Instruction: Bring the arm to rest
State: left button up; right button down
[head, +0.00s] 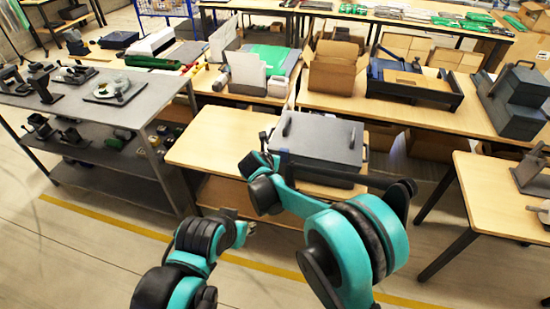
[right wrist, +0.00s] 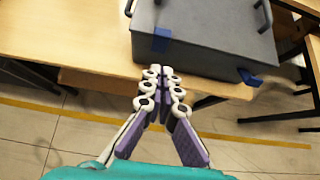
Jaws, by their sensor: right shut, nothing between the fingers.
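My right gripper (right wrist: 160,72) shows in the right wrist view with its fingers together and nothing between them. Its tips are by the lower left of a grey lidded box (right wrist: 205,45) with blue latches; I cannot tell whether they touch it. In the head view the box (head: 322,137) sits on a wooden table (head: 212,150), and my right arm (head: 345,240) reaches up to its front left. My left arm (head: 195,245) is low in front of the table, bent. Its gripper end is small and mostly hidden behind the arm.
A grey shelf table (head: 150,100) with tools stands at the left. A wooden table (head: 490,190) stands at the right. The floor in front is clear.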

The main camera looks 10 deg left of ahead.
jog(key=shift+d, duration=0.1)
dwell(0.4)
jog(key=s+d+r+m+g, duration=0.1)
jog(key=s+d+r+m, duration=0.25)
jog(key=d+m, duration=0.35)
jog(key=s+d+r+m+b, duration=0.1)
jog(key=s+d+r+m, duration=0.25)
jog(key=d, duration=0.45)
jog(key=s+d+r+m+g, duration=0.1)
jog(key=s+d+r+m, duration=0.1)
jog(key=s+d+m, duration=0.45)
jog(key=s+d+f+m, duration=0.2)
jog(key=s+d+m, duration=0.4)
jog(key=s+m, duration=0.3)
jog(key=s+d+f+m+b, duration=0.1)
jog(key=s+d+f+m, duration=0.1)
jog(key=s+d+m, duration=0.5)
jog(key=s+m, duration=0.1)
jog(key=m, duration=0.1)
jog(key=shift+s+m+g, duration=0.3)
jog(key=shift+s, duration=0.05)
jog(key=shift+f, duration=0.1)
